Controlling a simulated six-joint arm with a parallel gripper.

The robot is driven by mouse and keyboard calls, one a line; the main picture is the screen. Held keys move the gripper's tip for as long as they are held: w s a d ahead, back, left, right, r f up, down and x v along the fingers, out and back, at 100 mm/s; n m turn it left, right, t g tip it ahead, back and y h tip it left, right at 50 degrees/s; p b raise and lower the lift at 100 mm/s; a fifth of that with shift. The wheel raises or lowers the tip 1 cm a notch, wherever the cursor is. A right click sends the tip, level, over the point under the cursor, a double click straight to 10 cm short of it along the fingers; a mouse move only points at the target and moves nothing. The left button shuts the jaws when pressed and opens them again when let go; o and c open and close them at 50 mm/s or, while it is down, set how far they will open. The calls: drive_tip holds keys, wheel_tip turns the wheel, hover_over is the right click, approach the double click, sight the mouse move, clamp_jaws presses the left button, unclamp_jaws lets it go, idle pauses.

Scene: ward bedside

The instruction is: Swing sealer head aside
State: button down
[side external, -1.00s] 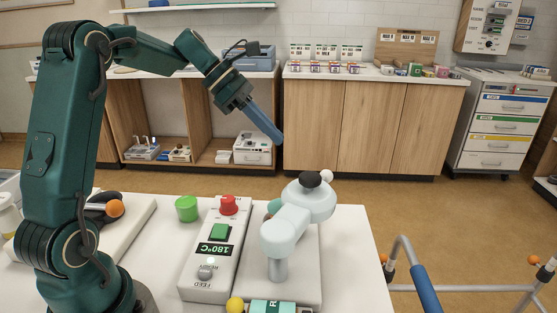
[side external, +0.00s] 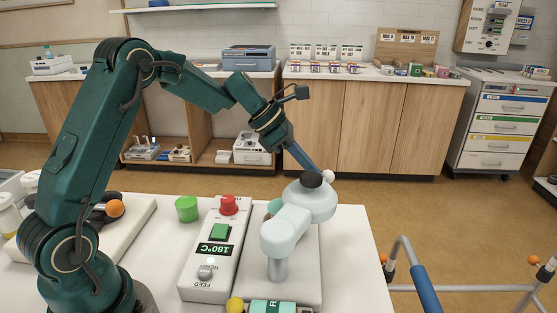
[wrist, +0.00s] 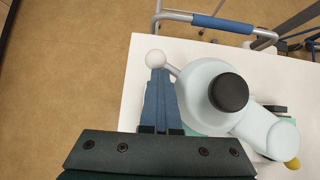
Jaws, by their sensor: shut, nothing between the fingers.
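The sealer head (side external: 308,201) is a pale, rounded disc on a swing arm (side external: 287,230) and post, with a black knob (side external: 311,180) on top. A small white ball (side external: 327,177) sticks out from its far side. In the wrist view the head (wrist: 205,97) fills the middle right, with the white ball (wrist: 155,59) on a short stem. My gripper (side external: 315,167) is shut and empty, its blue fingers slanting down beside the head. In the wrist view the fingertips (wrist: 158,75) end right at the ball; I cannot tell whether they touch it.
A control box (side external: 212,250) with a red knob, green button and 180°C display stands left of the sealer. A walker frame (side external: 425,285) with a blue grip is right of the white table (side external: 352,230).

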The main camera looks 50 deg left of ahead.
drive_tip(key=shift+w+d+f, duration=0.1)
drive_tip(key=shift+w+d, duration=0.25)
drive_tip(key=shift+w, duration=0.1)
drive_tip(key=shift+w+d+m, duration=0.3)
drive_tip(key=shift+d+m, duration=0.1)
drive_tip(key=shift+d, duration=0.35)
drive_tip(key=d+m+g+h, duration=0.1)
drive_tip(key=d+m+g, duration=0.1)
drive_tip(key=d, duration=0.9)
drive_tip(key=shift+w+d+m+h, duration=0.15)
drive_tip(key=shift+m+h, duration=0.25)
drive_tip(key=shift+m, duration=0.2)
drive_tip(key=shift+d, duration=0.15)
